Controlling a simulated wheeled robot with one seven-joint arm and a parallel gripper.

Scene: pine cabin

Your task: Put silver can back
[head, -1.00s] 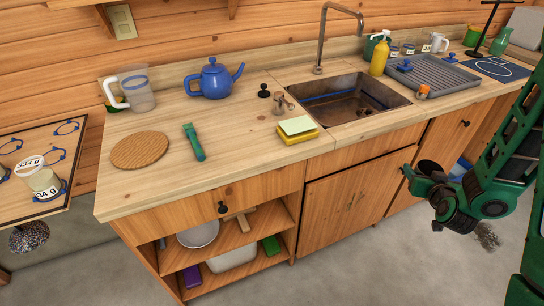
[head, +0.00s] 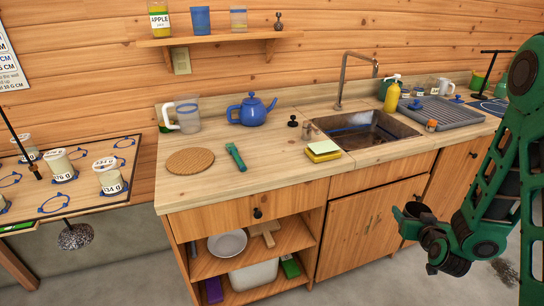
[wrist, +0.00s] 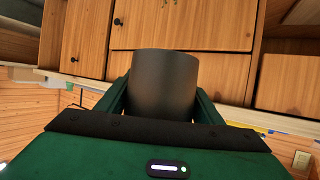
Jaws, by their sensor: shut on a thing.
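My gripper (head: 404,217) is shut on a plain dark grey cylinder, which I take to be the silver can (wrist: 165,85). In the wrist view the can stands between the two green fingers. In the head view the can (head: 418,211) is small and dark, held in front of the sink cabinet, below counter height. At the left, a board (head: 95,196) carries blue outlines, some of them empty. Pale cans with weight labels stand on it, including one (head: 110,176) near its right side. My gripper is far to the right of this board.
The wooden counter (head: 215,185) lies between the board and my arm. It holds a blue teapot (head: 252,110), a clear jug (head: 187,115), a round wooden mat (head: 190,161) and a sponge (head: 323,148). Open shelves (head: 290,238) are below. The concrete floor in front is clear.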

